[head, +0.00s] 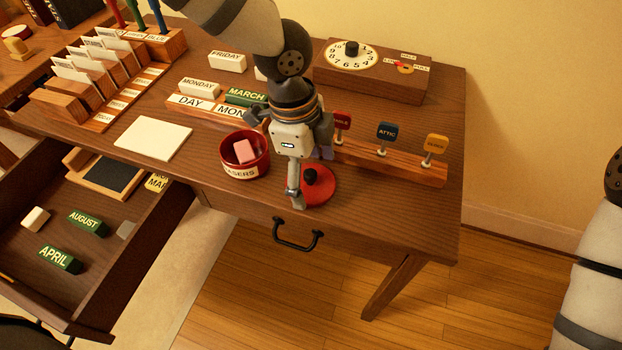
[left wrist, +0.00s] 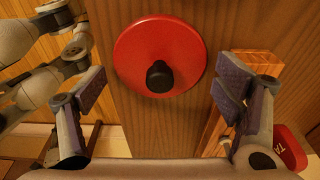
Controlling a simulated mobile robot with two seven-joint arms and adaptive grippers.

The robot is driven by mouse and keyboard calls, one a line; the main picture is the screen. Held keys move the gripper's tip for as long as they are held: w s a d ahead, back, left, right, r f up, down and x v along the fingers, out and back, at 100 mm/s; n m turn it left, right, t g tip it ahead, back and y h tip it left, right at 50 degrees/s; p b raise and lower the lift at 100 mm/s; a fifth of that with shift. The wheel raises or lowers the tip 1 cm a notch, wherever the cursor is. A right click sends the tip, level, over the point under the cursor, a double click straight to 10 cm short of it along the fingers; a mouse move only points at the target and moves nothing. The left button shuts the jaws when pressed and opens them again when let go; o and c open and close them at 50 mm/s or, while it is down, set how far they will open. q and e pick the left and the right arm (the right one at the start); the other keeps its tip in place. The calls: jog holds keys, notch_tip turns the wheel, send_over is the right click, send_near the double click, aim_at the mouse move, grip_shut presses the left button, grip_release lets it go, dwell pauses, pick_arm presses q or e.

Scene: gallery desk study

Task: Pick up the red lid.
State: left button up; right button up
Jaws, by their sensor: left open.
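The red lid (head: 320,189) lies flat on the desk near its front edge, just right of the red erasers pot (head: 262,165). It is a round disc with a black knob, and its left part is hidden behind my gripper in the head view. In the left wrist view the whole lid (left wrist: 160,52) shows, its knob near the middle of the picture. My left gripper (head: 298,190) is above the desk at the lid, pointing down. In the left wrist view its two fingers (left wrist: 158,92) are wide apart, with nothing between them touching the knob.
A wooden rack with red, blue and yellow tags (head: 400,163) stands close right of the lid. A dial box (head: 385,85) is at the back. A white card (head: 153,138) lies left. The drawer (head: 30,290) at lower left is open.

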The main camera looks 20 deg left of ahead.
pick_arm(q)
jog(key=c, duration=1.5)
jog(key=shift+s, duration=0.15)
jog(key=shift+c, duration=1.2)
